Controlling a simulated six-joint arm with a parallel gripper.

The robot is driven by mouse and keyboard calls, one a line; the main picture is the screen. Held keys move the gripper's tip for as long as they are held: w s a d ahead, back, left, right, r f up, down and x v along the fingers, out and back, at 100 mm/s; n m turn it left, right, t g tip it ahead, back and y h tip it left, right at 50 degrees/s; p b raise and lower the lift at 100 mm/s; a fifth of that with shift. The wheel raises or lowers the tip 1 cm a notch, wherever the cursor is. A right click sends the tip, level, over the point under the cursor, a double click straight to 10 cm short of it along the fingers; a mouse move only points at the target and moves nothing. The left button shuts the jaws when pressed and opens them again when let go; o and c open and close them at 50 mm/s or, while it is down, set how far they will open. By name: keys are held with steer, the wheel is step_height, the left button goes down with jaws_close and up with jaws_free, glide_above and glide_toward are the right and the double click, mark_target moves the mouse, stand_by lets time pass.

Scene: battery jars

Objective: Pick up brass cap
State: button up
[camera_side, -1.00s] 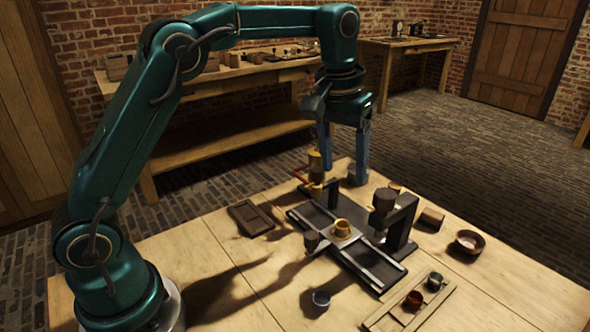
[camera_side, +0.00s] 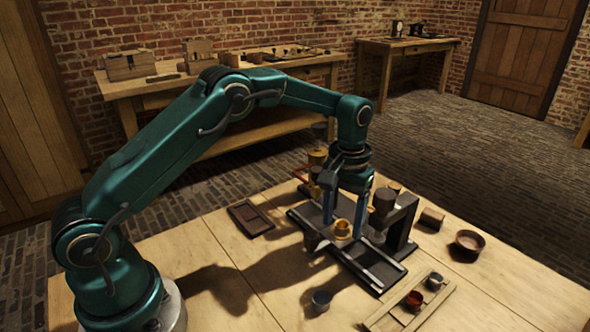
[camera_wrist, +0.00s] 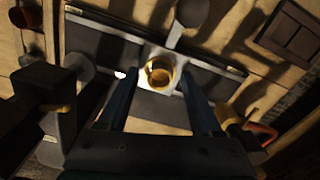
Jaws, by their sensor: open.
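The brass cap (camera_side: 342,229) is a small yellow ring-like piece on a pale plate in the middle of the dark rail fixture (camera_side: 372,275). In the wrist view the brass cap (camera_wrist: 159,72) shows from above with its round opening, on the pale plate (camera_wrist: 150,55). My gripper (camera_side: 343,218) points down over the fixture with its two blue fingers apart. In the wrist view the fingers (camera_wrist: 160,85) reach toward the cap, one to each side and clear of it. The gripper is open and holds nothing.
A dark press-like column (camera_side: 400,222) stands just right of the gripper. A dark flat tray (camera_side: 250,218) lies left.

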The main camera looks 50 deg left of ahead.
jaws_close()
steer(key=shift+r, duration=0.1)
